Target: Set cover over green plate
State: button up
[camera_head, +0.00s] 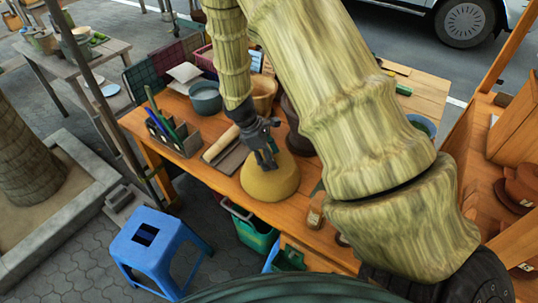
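A yellow-tan dome, which looks like the cover (272,184), rests at the front part of the wooden table (225,188). My gripper (266,160) points down at the top of the dome, with its dark fingers at or just in front of it. I cannot tell whether the fingers are closed on a knob there. A round blue-green dish (422,125) lies at the right of the table, partly hidden by my arm; it may be the green plate. Whether anything lies under the dome is hidden.
Left of the dome are a rolling pin on a board (221,142), a tool holder (176,136) and a grey-blue bowl (206,97). A brown pot (297,135) stands behind the dome. A blue stool (158,243) and a green bin (254,234) stand below the front edge.

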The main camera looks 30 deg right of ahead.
jog(key=o, duration=1.5)
jog(key=shift+r, duration=0.1)
jog(key=v, duration=1.2)
